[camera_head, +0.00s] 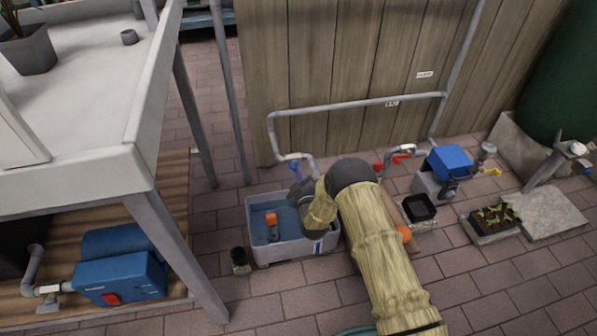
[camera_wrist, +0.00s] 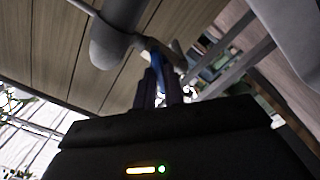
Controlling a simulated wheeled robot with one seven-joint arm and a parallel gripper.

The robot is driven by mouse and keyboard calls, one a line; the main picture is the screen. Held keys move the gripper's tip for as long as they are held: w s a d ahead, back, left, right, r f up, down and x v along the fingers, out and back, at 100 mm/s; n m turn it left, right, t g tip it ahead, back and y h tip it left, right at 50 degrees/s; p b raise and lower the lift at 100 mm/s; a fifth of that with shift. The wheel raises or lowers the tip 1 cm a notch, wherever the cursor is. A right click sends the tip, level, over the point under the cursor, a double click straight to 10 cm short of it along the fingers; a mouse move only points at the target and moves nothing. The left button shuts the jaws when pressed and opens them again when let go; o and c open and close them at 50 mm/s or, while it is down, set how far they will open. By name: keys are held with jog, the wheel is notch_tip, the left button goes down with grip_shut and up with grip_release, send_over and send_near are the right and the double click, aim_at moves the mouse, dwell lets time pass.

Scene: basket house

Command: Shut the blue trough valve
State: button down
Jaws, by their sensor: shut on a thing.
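The blue trough valve (camera_head: 294,167) sits at the lower end of the grey pipe, above the trough (camera_head: 262,243). Only a small blue part shows in the head view. In the wrist view a blue handle (camera_wrist: 153,54) stands at and between my fingertips, beside a thick grey pipe end. My gripper (camera_head: 298,186) reaches to the valve from the right, and it also shows in the wrist view (camera_wrist: 163,82). It is shut on the blue handle. My arm and wrist hide part of the valve and the trough's right side.
The white trough holds water and an orange-topped float (camera_head: 271,222). Red handles (camera_head: 390,164) and a blue box (camera_head: 450,162) stand at the right. A table leg (camera_head: 175,255) rises on the left. Brick paving in front is mostly clear.

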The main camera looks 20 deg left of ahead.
jog(key=shift+m+p, duration=1.75)
jog(key=shift+m, duration=3.05)
jog(key=c, duration=1.5)
grip_release()
